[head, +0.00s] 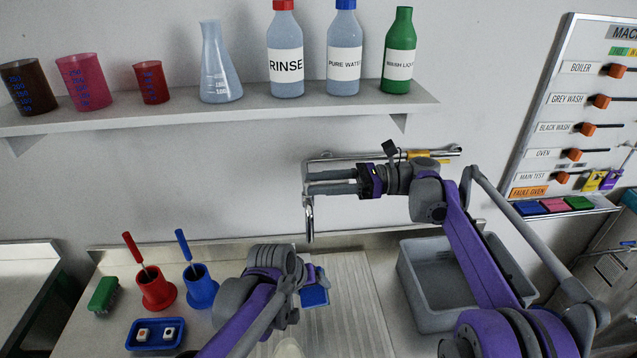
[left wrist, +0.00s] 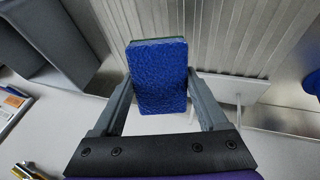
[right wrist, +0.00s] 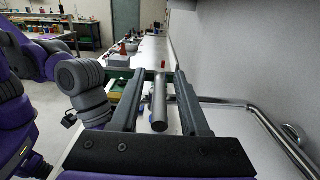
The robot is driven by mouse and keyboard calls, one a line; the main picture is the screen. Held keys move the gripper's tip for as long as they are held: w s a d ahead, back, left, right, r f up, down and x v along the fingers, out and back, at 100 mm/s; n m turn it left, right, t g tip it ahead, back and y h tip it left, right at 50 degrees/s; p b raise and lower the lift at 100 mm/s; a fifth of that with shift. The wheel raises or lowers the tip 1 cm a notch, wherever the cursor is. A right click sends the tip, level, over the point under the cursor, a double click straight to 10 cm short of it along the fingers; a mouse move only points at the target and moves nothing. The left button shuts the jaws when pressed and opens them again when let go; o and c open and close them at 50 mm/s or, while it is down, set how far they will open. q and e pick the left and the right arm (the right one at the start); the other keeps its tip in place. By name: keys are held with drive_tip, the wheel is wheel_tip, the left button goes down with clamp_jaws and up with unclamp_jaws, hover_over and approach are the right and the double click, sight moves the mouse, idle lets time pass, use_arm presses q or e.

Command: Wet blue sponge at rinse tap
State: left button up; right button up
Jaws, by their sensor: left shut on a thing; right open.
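The blue sponge (head: 315,291) is gripped by my left gripper (head: 312,284), above the ribbed draining surface and a little below the tap spout's end. In the left wrist view the sponge (left wrist: 159,78) sits between the two fingers, blue face towards the camera, with a thin green layer at its far edge. The chrome rinse tap (head: 309,222) bends down from the wall pipe. My right gripper (head: 314,182) is at the height of the pipe, beside the spout's top. In the right wrist view its fingers are apart, with a grey cylinder (right wrist: 159,102) between them. I see no water flowing.
A grey tub (head: 415,292) stands right of the ribbed surface. A shelf (head: 180,113) with bottles and beakers runs above the tap.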

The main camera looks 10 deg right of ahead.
drive_tip(key=shift+a, duration=0.25)
clamp_jaws()
idle(1.4)
